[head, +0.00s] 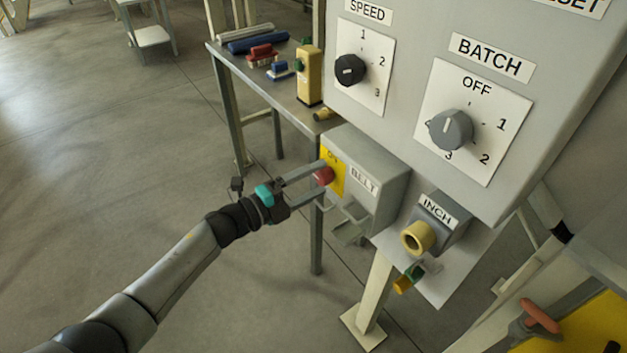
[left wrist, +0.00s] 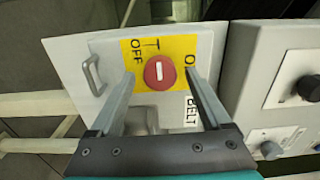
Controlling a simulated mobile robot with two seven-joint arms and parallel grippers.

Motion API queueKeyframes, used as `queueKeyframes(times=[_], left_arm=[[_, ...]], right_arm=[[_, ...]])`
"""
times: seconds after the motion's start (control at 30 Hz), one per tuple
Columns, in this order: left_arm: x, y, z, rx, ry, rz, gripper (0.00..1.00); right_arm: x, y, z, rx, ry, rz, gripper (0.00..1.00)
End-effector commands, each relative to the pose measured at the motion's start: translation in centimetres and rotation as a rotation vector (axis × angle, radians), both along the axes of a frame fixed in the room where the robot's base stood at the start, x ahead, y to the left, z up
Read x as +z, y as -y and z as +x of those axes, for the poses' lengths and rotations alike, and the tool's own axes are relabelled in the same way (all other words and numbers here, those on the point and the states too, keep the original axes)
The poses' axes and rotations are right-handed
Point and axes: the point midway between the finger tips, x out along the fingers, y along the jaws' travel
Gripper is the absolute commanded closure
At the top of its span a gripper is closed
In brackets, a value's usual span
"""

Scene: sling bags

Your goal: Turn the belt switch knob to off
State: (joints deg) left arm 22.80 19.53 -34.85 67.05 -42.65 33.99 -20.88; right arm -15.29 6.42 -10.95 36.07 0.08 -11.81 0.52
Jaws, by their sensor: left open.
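The belt switch is a grey box (head: 378,182) labelled BELT, with a yellow plate (head: 333,162) and a red round knob (head: 323,176). In the left wrist view the knob (left wrist: 159,73) carries a white line running roughly up and down the picture, towards a mark above it. OFF is printed up and left of the knob; ON, partly hidden by a finger, is at right. My left gripper (head: 318,182) is open, with one finger on each side of the knob. In the left wrist view (left wrist: 159,85) gaps show between both fingers and the knob. My right gripper is not seen.
The large grey panel with SPEED knob (head: 349,69) and BATCH knob (head: 451,130) stands above right. The INCH button (head: 418,237) sits right of the belt box. A bench (head: 236,66) with small items stands behind. Open floor (head: 110,130) lies left.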

Motion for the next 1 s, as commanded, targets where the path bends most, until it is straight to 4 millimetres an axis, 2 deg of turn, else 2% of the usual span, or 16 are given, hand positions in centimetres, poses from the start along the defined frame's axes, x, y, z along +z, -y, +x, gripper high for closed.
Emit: queueKeyframes(times=[0.17, 0.27, 0.5, 0.7, 0.8, 1.0], left_arm=[[0.0, -1.0, -0.7, 0.001, -0.001, 0.001, 0.19], [0.1, -2.5, -1.8, 0.0, -0.001, 0.003, 0.19], [0.0, -7.3, -5.3, 0.001, -0.004, 0.003, 0.19], [0.0, -10.4, -7.6, 0.0, -0.003, 0.002, 0.19], [-0.1, -11.5, -8.4, 0.001, -0.003, 0.002, 0.19], [0.0, -12.3, -9.0, 0.0, 0.0, 0.0, 0.19]], right_arm=[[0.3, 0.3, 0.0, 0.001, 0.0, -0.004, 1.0], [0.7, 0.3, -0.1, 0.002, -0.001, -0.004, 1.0], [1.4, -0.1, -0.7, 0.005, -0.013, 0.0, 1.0], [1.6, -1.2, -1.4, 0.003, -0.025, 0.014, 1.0], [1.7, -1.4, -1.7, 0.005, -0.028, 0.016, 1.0], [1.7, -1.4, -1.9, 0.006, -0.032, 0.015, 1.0]])
